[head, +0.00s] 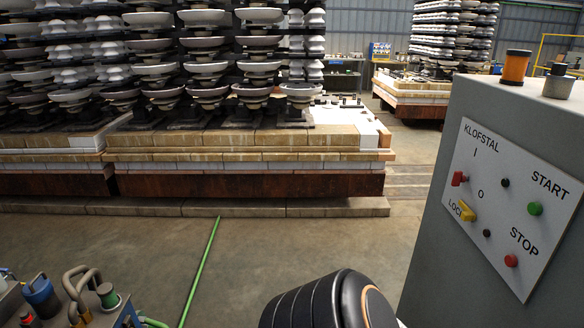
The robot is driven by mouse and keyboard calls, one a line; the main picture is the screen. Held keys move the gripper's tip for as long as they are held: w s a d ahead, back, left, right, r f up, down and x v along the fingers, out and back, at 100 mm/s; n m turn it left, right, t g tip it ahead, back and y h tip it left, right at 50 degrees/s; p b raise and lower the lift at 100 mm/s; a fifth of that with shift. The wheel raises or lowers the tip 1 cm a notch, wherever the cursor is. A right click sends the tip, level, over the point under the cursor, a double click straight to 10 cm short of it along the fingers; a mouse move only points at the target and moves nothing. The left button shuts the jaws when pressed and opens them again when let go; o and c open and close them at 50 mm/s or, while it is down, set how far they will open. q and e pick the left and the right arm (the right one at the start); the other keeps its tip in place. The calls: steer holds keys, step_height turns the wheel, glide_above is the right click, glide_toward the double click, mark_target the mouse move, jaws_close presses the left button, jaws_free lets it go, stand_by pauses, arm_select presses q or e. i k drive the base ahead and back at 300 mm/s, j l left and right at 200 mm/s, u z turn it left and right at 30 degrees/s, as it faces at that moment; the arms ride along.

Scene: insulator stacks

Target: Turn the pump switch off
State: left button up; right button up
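No label in view reads pump, so I cannot tell which control is the pump switch. A grey control cabinet (450,130) stands at the right with a tilted white panel (505,190). The panel carries a red switch (459,178) by the I mark, a yellow piece (466,210) by LOCK, a green START button (535,208) and a red STOP button (511,260). A machine (75,300) with a blue-capped part, a green-topped part and hoses sits at the lower left, cut by the frame edge. Neither of my grippers is in view.
Insulator stacks (200,70) stand on a brick-topped kiln car (250,185) behind. A green hose (200,270) runs across the floor. An orange lamp (515,67) tops the cabinet. A black ribbed part (330,302) shows at the bottom. The middle floor is mostly clear.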

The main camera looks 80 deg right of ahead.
mark_target(458, 178)
steer(key=z, duration=3.8)
